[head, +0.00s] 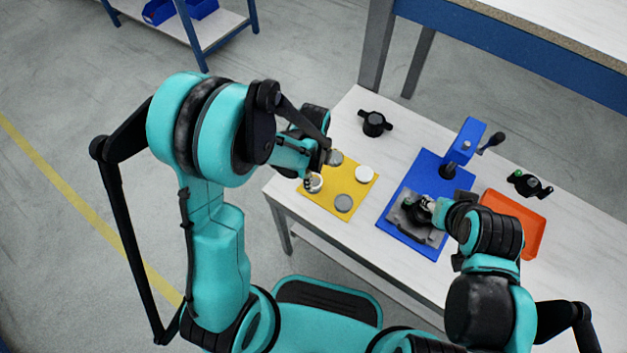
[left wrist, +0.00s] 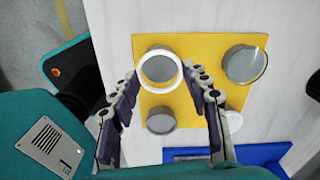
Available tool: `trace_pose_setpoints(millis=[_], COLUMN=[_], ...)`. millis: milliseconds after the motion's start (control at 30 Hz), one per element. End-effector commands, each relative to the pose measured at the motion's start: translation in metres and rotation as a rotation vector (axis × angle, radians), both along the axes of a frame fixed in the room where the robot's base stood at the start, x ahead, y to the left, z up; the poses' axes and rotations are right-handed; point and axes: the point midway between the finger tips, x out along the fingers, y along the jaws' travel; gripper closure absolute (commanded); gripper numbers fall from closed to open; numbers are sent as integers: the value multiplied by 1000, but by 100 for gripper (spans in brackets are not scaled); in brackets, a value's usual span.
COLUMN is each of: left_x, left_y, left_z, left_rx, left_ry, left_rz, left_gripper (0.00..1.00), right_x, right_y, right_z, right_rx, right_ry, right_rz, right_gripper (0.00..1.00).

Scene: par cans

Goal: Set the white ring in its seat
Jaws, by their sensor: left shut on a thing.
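The white ring (head: 314,183) is at the left side of the yellow mat (head: 322,203). In the left wrist view the ring (left wrist: 179,85) is between the two fingertips. My left gripper (head: 319,170) is shut on it; whether it is clear of the mat I cannot tell. On the blue board (head: 399,232) a grey holder (head: 408,231) carries a dark part (head: 421,205), partly hidden by my right gripper (head: 431,207). Whether that gripper is open or shut does not show. The ring's seat cannot be made out clearly.
The mat also bears a white disc (head: 364,173), a grey disc (head: 344,203) and a rimmed grey disc (left wrist: 245,65). A blue press-like stand (head: 464,142) rises behind the holder. An orange tray (head: 530,226) and black parts (head: 374,123) lie on the white table.

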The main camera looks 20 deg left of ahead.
Motion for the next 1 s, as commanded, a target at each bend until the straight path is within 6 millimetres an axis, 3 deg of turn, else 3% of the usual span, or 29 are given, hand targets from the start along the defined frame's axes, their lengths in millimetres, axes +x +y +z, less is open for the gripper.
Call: trace_pose_setpoints(millis=[700,1000], left_x=[0,0], left_y=[0,0], left_z=[40,42], left_rx=[0,0], left_ry=[0,0], left_rz=[0,0], left_gripper=[68,68], right_x=[0,0], right_y=[0,0], right_z=[29,30], right_rx=[0,0], right_ry=[0,0], right_rz=[0,0], right_gripper=[60,60])
